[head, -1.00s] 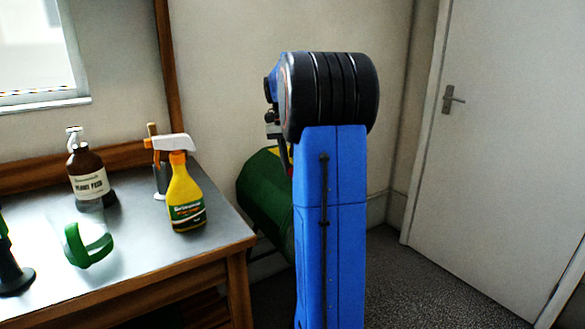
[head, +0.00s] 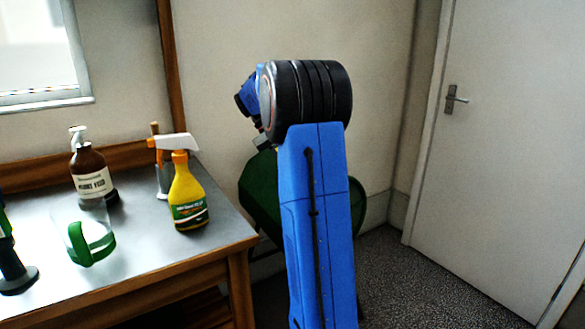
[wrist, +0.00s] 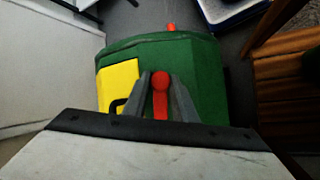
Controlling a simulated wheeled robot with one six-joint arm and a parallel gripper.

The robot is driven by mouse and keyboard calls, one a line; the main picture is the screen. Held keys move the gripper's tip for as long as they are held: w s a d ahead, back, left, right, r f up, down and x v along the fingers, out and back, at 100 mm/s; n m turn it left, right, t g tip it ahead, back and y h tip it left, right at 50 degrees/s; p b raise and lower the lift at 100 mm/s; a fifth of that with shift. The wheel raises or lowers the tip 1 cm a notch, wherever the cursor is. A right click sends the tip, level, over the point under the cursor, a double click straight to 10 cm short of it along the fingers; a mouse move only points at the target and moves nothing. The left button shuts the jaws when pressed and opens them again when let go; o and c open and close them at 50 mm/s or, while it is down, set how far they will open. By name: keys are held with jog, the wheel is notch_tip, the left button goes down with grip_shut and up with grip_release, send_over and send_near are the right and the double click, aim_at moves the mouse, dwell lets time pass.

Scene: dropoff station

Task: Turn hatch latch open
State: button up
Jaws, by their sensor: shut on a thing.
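A green drum-like container (wrist: 200,60) fills the middle of the wrist view, with a yellow panel (wrist: 118,84) on its left part. A red latch handle with a round knob (wrist: 160,84) lies between the grey fingers of my gripper (wrist: 161,78). The fingers are shut on it, one on each side. In the head view the green container (head: 262,195) is partly hidden behind my blue arm, and my gripper and the latch are out of sight there. The latch's pivot is hidden in the wrist view.
A wooden-edged bench (head: 140,245) on the left holds a yellow spray bottle (head: 187,195), a brown pump bottle (head: 90,175) and a clear jug with a green handle (head: 92,248). A closed white door (head: 500,150) is at right. Speckled floor (head: 400,280) is clear before it.

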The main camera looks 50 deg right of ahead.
jog(key=shift+w+n+h, duration=0.1)
jog(key=shift+n+h, duration=0.2)
jog(key=shift+n, duration=0.4)
jog(key=o, duration=1)
jog(key=shift+o, duration=0.2)
